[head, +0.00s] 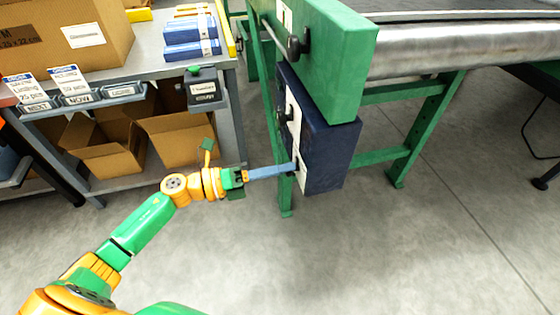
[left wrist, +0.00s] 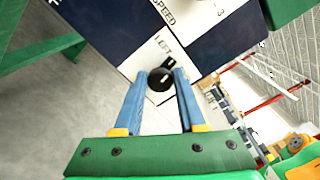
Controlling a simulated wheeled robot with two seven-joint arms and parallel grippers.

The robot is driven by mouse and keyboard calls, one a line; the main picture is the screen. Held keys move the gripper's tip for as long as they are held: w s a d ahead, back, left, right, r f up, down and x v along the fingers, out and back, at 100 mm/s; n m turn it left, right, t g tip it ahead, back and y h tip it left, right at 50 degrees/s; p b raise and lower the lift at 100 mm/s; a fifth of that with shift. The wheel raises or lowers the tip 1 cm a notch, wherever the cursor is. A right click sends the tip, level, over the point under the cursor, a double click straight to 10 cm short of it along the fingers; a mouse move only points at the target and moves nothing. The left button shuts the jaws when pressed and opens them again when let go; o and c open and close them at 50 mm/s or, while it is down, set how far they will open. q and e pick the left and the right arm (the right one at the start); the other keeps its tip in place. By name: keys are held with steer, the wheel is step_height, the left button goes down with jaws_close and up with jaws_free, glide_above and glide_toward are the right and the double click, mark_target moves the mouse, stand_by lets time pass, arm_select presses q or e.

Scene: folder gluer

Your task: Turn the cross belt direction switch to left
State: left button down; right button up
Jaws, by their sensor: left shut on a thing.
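The cross belt direction switch is a round black knob (left wrist: 160,79) with a small pale mark, on a white panel (left wrist: 190,45). The word LEFT is printed beside it in the left wrist view. The panel is on the side of a dark blue control box (head: 330,152) under the conveyor. My left gripper (head: 294,167) reaches the lower part of this panel; its long blue fingers also show in the left wrist view (left wrist: 160,82). They are shut on the knob, one on each side. The knob is mostly hidden in the head view. My right gripper is not in view.
Above the switch is another black knob (head: 284,114), and a black handle (head: 298,46) is on the green conveyor frame (head: 340,60). A green leg (head: 284,190) stands beside the box. A shelf table with cardboard boxes (head: 105,148) is at left. The floor in front is clear.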

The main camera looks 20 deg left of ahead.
arm_select(q)
steer(key=shift+f+n+p, duration=0.1)
steer(key=shift+n+p, duration=1.65)
steer(key=shift+n, duration=1.65)
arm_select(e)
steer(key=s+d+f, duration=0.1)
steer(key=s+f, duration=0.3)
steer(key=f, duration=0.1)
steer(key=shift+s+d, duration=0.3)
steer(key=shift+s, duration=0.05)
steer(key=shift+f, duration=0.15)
arm_select(q)
steer(key=c, duration=0.5)
jaws_free()
steer(key=v, duration=0.7)
steer(key=shift+a, duration=0.1)
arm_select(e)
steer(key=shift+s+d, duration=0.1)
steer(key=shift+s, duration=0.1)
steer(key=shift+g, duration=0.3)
